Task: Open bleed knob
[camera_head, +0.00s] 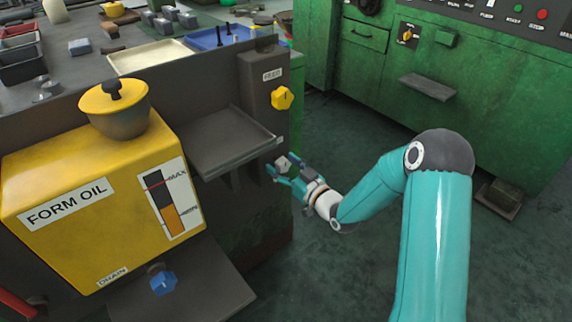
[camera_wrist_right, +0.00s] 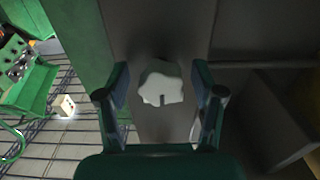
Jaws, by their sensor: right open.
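A whitish lobed knob (camera_wrist_right: 160,82) sits on a dark grey panel, between the fingers of my right gripper (camera_wrist_right: 160,88) in the right wrist view. In the head view this pale knob (camera_head: 283,163) shows at the fingertips, below a yellow knob on the same post. Its label is not readable. My right gripper (camera_head: 281,171) is open, with one finger on each side of the knob; I cannot tell whether either touches it. My left gripper is not in view.
A grey shelf (camera_head: 222,140) juts out left of the gripper. A yellow knob (camera_head: 282,97) is above it. A yellow form oil tank (camera_head: 95,190) with a blue drain knob (camera_head: 163,283) stands at left. Green machines (camera_head: 370,75) stand behind; the floor (camera_head: 350,140) between is clear.

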